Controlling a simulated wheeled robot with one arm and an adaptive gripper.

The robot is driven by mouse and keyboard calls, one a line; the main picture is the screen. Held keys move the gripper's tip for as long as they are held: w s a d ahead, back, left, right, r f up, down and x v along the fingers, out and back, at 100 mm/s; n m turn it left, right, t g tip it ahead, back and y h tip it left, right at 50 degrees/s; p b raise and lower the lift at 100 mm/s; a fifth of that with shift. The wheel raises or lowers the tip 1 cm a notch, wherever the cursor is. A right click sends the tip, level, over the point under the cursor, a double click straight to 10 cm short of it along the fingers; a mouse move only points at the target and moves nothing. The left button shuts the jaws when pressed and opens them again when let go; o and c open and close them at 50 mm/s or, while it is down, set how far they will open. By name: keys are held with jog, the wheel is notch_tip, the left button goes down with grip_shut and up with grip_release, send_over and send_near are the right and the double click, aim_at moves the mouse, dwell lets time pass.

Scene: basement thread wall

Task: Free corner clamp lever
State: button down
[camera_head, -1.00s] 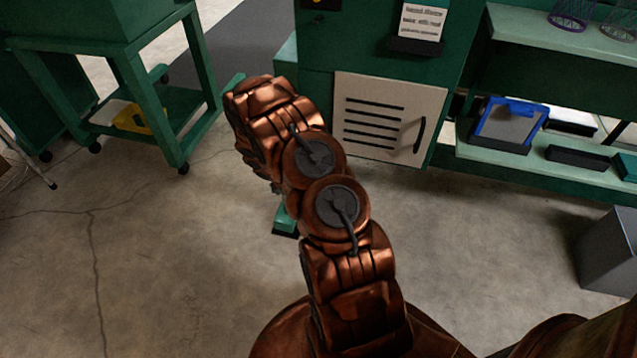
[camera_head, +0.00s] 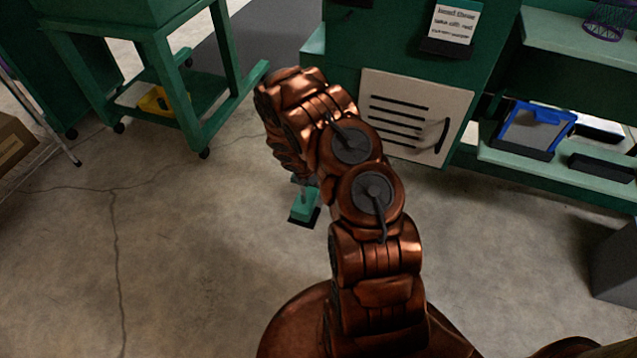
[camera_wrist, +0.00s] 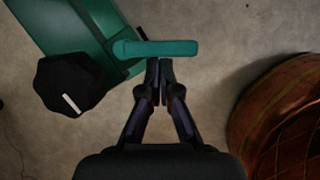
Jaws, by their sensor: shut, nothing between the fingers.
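A teal lever-like bar (camera_wrist: 160,48) lies crosswise in the wrist view, with its rounded end at the left. My gripper (camera_wrist: 160,66) is shut and empty, its fingertips just below the middle of the bar in the picture. I cannot tell whether they touch it. A dark green body (camera_wrist: 88,30) lies beyond the bar's left end, with a black lobed knob (camera_wrist: 68,85) bearing a white mark beside it. In the head view my arm hides the gripper. A teal piece with a black base (camera_head: 304,204) shows beside the arm; I cannot tell if it is the same bar.
A green cabinet with a pale slotted door (camera_head: 415,115) stands behind my arm. Green shelves (camera_head: 560,170) holding a blue-framed box (camera_head: 537,128) are at the right, a green wheeled stand (camera_head: 150,60) at the left. Concrete floor (camera_head: 170,260) is open at the left front.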

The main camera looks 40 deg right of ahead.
jog(key=shift+w+a, duration=0.1)
jog(key=shift+a, duration=0.05)
jog(key=a+r+p, duration=0.2)
jog(key=a+r, duration=0.5)
jog(key=r, duration=0.2)
jog(key=shift+s+a, duration=0.25)
dwell(0.4)
jog(key=shift+r, duration=0.1)
